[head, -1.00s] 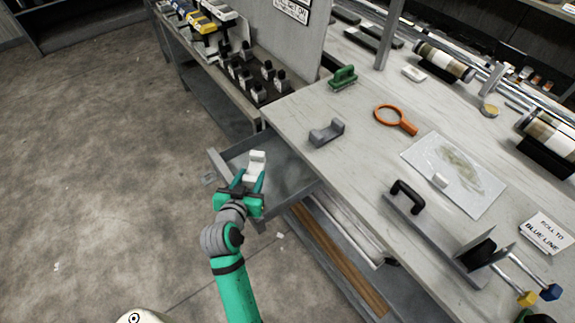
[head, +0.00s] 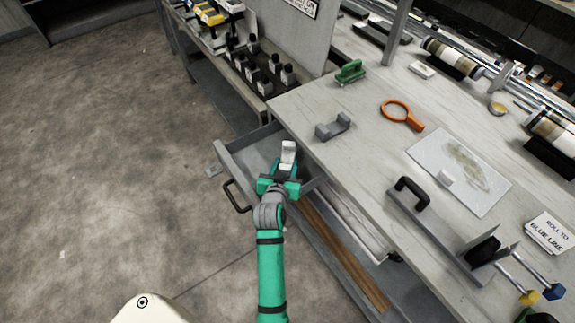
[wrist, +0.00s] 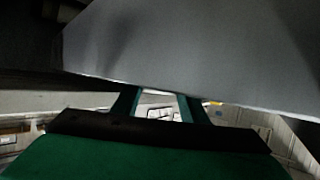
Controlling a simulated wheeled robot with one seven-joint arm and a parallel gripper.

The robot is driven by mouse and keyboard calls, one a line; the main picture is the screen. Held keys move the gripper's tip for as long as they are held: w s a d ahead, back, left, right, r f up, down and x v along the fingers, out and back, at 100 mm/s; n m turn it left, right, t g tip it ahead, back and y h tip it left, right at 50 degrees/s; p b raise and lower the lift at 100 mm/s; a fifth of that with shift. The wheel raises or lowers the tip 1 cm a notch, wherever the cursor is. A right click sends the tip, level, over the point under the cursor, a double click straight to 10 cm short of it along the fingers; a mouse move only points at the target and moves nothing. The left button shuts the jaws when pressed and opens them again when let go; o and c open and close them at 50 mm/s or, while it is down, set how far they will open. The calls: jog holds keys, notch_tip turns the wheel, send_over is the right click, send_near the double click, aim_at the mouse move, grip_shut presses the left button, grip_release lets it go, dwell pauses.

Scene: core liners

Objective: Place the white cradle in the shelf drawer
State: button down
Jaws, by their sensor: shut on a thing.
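The white cradle (head: 288,154) is held in my gripper (head: 281,172) and stands up from its fingers in the head view. My gripper is shut on it, over the right part of the open drawer (head: 226,160) beside the table edge. Whether the cradle touches the drawer floor cannot be told. The drawer is pulled out under the worktop, with a dark handle (head: 237,196) on its front. In the wrist view, my two green fingers (wrist: 158,106) show below a large grey surface, which I cannot identify surely.
The worktop edge is close to the right of my gripper. On the worktop (head: 365,165) are a grey cradle (head: 333,127), a green-handled brush (head: 350,72), an orange ring tool (head: 402,114) and a clear sheet (head: 460,170). Open floor (head: 110,160) lies to the left.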

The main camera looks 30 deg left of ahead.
jog(key=shift+w+d, duration=0.45)
jog(key=shift+d, duration=0.05)
jog(key=c, duration=1.1)
grip_release()
jog(key=shift+a, duration=0.1)
jog(key=shift+s, duration=0.15)
jog(key=shift+s+r, duration=0.1)
jog(key=shift+s, duration=0.2)
jog(key=v, duration=1.1)
jog(key=shift+r, duration=0.2)
jog(key=shift+s, duration=0.1)
